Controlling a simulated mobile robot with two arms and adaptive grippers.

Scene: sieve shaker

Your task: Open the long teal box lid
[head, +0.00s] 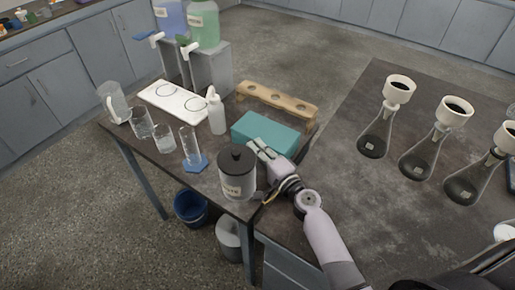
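A teal box (267,133) sits on the dark table, left of the picture's middle-right, with its lid looking closed. My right gripper (257,148) is at the box's near side, its fingers close to or touching the near edge. I cannot tell whether it touches, or how far apart its fingers are. The fingers and wrist hide part of the box's near face. My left gripper is not in view.
A dark-lidded labelled jar (237,175) stands just left of my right gripper. A wooden rack (277,100) lies behind the box, and a white bottle (216,112) stands left of it. Glassware and a white tray (172,98) fill the left side. Flasks with funnels (418,160) stand at right.

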